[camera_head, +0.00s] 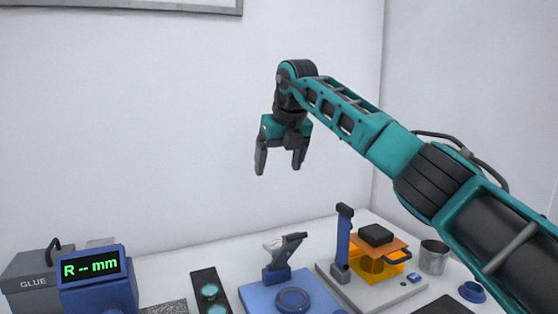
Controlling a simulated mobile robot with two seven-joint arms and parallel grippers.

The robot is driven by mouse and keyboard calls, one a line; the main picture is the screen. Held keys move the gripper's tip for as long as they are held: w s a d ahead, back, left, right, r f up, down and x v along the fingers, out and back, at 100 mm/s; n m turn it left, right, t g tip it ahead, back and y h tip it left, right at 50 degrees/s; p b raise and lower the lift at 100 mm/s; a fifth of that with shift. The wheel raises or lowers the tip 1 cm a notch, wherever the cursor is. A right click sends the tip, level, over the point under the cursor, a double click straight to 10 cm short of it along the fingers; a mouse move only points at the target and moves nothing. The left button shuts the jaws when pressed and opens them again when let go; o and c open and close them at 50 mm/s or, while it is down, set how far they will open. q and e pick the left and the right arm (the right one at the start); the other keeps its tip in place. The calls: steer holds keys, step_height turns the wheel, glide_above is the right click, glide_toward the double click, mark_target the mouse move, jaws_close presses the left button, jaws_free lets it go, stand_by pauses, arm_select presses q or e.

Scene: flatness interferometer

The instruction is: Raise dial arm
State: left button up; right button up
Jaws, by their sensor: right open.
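My right gripper (279,168) hangs from the teal arm with its fingers pointing down, spread apart and empty. It is high above the back of the bench, in front of the white wall. Below it stands a blue plate (256,299) with a round dark blue ring (292,299) at its front. Behind the ring, a tilted grey and dark arm piece (284,246) sits on a blue block (276,275); it looks like the dial arm, but I cannot be sure. The gripper is well apart from it. My left gripper is not in view.
A blue readout (91,268) showing "R -- mm" and a grey GLUE box (36,284) stand at left. A dark strip (211,290) holds teal discs. At right are a blue post (343,244), an orange box (366,265) and a metal cup (433,257).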

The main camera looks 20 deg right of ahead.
steer(key=shift+r, duration=0.2)
stand_by(0.5)
steer(key=v, duration=1.2)
steer(key=shift+s+r, duration=0.15)
steer(key=shift+r, duration=0.2)
steer(key=shift+f, duration=0.1)
